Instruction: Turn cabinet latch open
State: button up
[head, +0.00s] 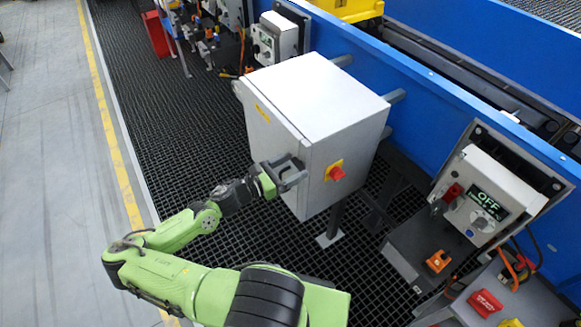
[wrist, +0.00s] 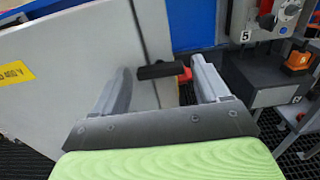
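The grey cabinet (head: 313,93) stands on a post in the middle of the head view. Its door faces my arm, and it also fills the left of the wrist view (wrist: 70,60). The latch (wrist: 161,71) is a short dark bar near the door's right edge, lying roughly level in the wrist view. My gripper (head: 290,172) is at the door, with its fingers apart. In the wrist view the latch shows between the two fingertips; I cannot tell whether they touch it. In the head view my gripper hides most of the latch. The door looks closed.
A red knob on a yellow plate (head: 336,173) sits on the cabinet's right side, close to my gripper. A control box with an OFF display (head: 488,205) stands at the right. A blue conveyor wall (head: 440,110) runs behind. Open grating floor (head: 190,150) lies left.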

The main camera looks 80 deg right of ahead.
jog(key=c, duration=0.8)
jog(key=shift+c, duration=0.2)
jog(key=shift+m, duration=0.4)
jog(key=m+b, duration=0.5)
jog(key=m, duration=1.2)
jog(key=shift+f+b, duration=0.1)
jog(key=shift+b, duration=0.3)
